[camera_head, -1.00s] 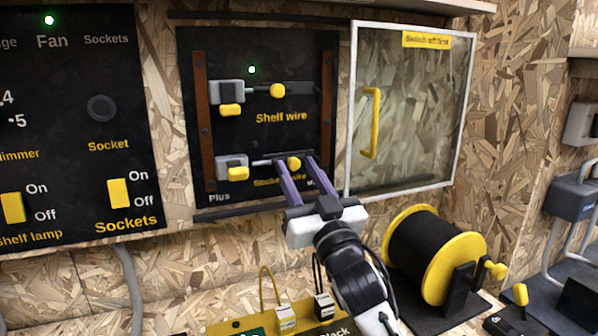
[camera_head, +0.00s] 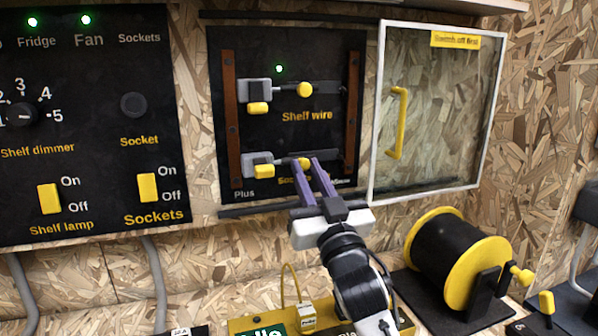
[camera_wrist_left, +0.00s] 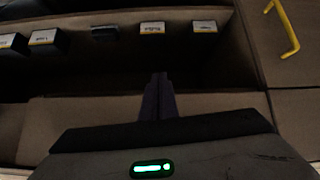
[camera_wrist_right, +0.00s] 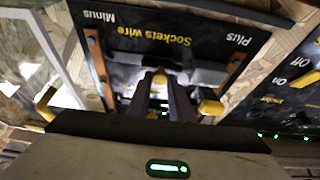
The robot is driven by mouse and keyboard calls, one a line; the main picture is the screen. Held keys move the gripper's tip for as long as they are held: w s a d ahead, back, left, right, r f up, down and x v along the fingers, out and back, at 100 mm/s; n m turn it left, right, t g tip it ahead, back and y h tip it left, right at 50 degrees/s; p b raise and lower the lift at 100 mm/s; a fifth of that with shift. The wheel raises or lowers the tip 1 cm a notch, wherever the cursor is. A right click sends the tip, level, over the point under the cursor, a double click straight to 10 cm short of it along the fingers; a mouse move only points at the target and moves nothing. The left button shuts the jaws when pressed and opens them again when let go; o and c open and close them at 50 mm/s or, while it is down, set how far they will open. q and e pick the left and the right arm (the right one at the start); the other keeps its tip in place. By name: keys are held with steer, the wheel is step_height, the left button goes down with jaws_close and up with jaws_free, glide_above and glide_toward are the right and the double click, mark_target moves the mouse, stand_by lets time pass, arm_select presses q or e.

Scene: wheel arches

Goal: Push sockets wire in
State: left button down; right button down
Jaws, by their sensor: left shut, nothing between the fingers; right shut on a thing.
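The sockets wire is the lower wire on the black wire panel (camera_head: 292,50). Its yellow knob (camera_head: 304,162) is between the purple fingertips of my right gripper (camera_head: 311,163), which is shut on it. The knob also shows in the right wrist view (camera_wrist_right: 159,76), at the fingertips (camera_wrist_right: 160,82). Left of the knob, a short bare silver end runs to the grey Plus block (camera_head: 257,158) with its yellow lever (camera_head: 264,171). My fingers partly hide the wire's right part and its label. My left gripper (camera_wrist_left: 158,82) is shut and empty, seen only in its own wrist view.
The shelf wire's yellow knob (camera_head: 304,89) is above, beside a lit green light. A framed clear door (camera_head: 433,110) stands open at the right. The sockets switch (camera_head: 147,188) is on the left panel. A black cable drum (camera_head: 455,255) stands at lower right.

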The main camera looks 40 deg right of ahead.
steer(key=shift+a, duration=0.15)
steer(key=c, duration=1.6)
jaws_free()
steer(key=shift+a, duration=0.1)
steer(key=shift+f, duration=0.1)
steer(key=b+v, duration=0.1)
steer(key=v, duration=0.9)
steer(key=shift+s, duration=0.1)
